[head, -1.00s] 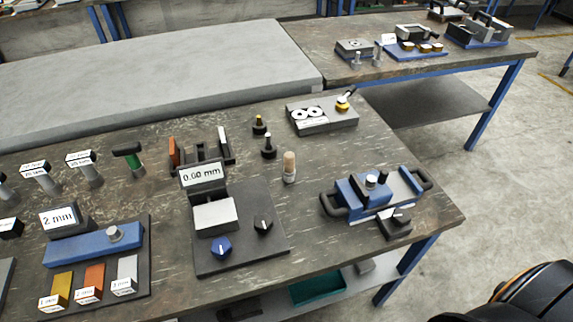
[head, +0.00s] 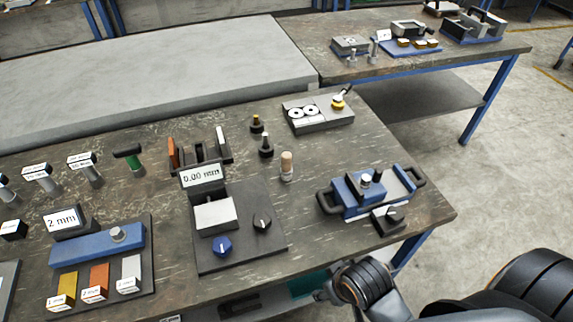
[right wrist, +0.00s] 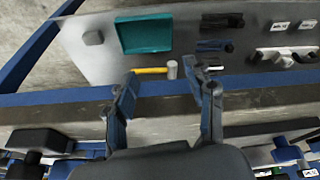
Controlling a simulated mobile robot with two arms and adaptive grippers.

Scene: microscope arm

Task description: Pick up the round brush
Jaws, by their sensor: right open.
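What looks like the round brush (head: 287,166) is a small upright piece with a tan rounded top and a pale grey lower part. It stands on the bench right of the display device in the head view. I cannot make it out in the right wrist view. My right gripper (right wrist: 164,84) is open and empty in the right wrist view, with the bench's front edge and lower shelf beyond its fingers. In the head view my right arm is low at the bench's front edge, well apart from the brush. My left gripper is not in view.
The display device (head: 244,250) stands left of the brush, and a blue handled fixture (head: 352,205) stands right. Small black-based pieces (head: 266,150) stand behind it. The lower shelf (right wrist: 85,62) holds a teal tray (right wrist: 143,36) and a yellow-handled hammer (right wrist: 152,70).

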